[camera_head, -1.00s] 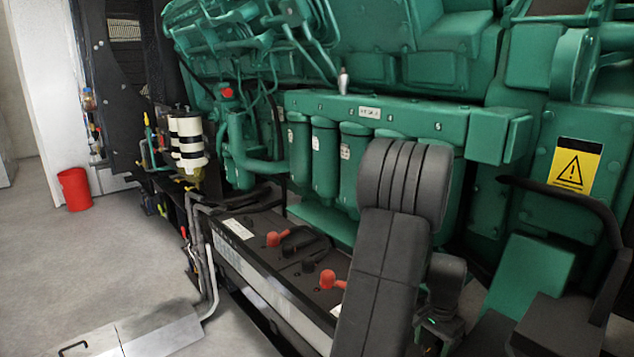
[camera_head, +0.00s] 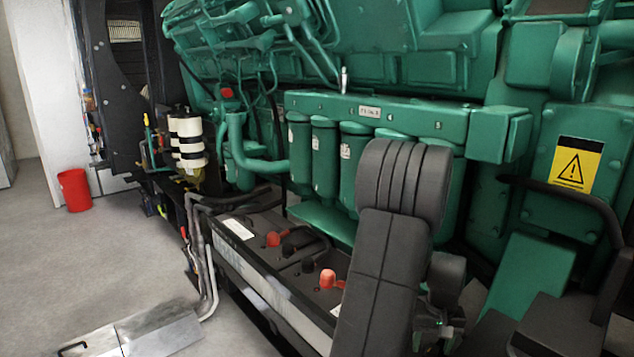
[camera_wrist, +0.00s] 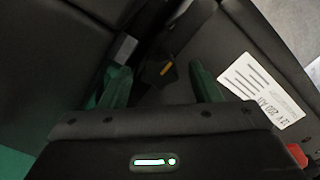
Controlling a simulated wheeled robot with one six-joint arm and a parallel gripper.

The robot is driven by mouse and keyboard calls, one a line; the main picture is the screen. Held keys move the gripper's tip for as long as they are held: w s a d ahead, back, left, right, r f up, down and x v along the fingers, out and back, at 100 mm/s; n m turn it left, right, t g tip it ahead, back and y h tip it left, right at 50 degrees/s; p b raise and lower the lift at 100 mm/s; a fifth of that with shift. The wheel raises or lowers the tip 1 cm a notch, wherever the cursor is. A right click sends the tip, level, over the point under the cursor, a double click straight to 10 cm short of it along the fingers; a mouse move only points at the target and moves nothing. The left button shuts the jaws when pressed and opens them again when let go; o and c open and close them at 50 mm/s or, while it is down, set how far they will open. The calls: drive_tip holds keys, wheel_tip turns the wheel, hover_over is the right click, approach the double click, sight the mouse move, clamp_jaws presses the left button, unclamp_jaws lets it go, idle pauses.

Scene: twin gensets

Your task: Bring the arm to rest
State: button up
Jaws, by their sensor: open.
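My gripper (camera_wrist: 159,76) shows in the wrist view with its two green-tinted fingers spread apart. It is open, and nothing is seen held between them. A dark surface with a small orange mark lies beyond the fingers. In the head view my dark grey arm stands bent in front of the green engine (camera_head: 400,120). Its wrist end hangs low at the right of the forearm, near the battery (camera_head: 265,240); the fingertips cannot be made out there.
The battery has red terminal caps; its white label (camera_wrist: 262,92) shows close in the wrist view. Green filter canisters (camera_head: 325,155) stand behind my arm. A red bin (camera_head: 74,189) and a metal box (camera_head: 160,330) are at the left. Grey floor (camera_head: 90,260) between them is clear.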

drive_tip(key=shift+n, duration=2.3)
